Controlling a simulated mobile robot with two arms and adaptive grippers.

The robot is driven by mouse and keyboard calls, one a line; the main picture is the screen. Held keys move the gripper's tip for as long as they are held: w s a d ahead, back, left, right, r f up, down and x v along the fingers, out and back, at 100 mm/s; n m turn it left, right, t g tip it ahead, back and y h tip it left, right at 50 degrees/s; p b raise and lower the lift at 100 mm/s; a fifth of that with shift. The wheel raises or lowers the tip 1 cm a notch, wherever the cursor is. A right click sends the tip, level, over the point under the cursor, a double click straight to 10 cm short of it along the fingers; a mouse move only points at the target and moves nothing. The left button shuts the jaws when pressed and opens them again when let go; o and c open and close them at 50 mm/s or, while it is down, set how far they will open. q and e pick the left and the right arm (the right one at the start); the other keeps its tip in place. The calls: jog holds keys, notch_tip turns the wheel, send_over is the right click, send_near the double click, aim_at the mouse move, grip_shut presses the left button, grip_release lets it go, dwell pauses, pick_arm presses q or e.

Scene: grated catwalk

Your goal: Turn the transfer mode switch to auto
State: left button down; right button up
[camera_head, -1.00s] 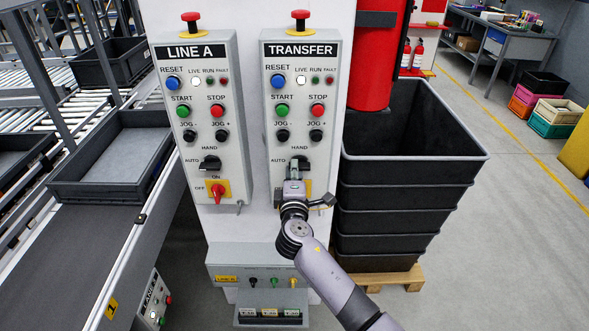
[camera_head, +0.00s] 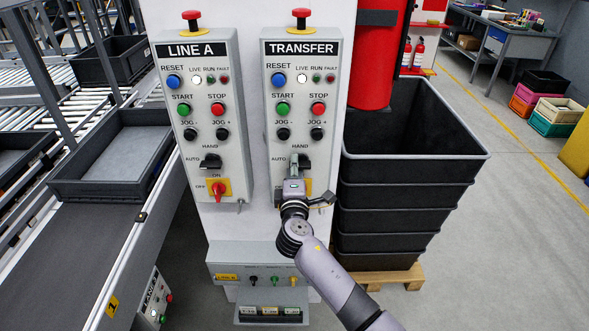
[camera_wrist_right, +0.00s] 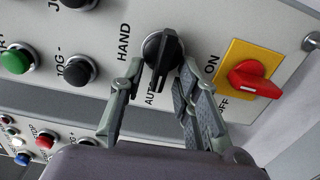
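The TRANSFER panel (camera_head: 315,65) is right of the LINE A panel in the head view. Its black mode switch (camera_wrist_right: 163,52) shows in the right wrist view, with HAND beside it and AUTO below it. The switch's bar lies nearly upright in that picture, its lower end near the partly covered AUTO label. I cannot tell which end is the pointer. My right gripper (camera_wrist_right: 161,72) has a finger on each side of the bar, with gaps visible. In the head view the right gripper (camera_head: 294,172) hides much of the switch. My left gripper is out of view.
A red ON/OFF switch on a yellow plate (camera_wrist_right: 235,58) is close to the right finger. Push buttons, including a black jog button (camera_wrist_right: 82,70), are on the other side. Stacked black bins (camera_head: 410,190) stand right of the panel; a conveyor (camera_head: 75,235) runs at left.

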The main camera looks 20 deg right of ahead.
jog(key=v, duration=1.2)
dwell(0.3)
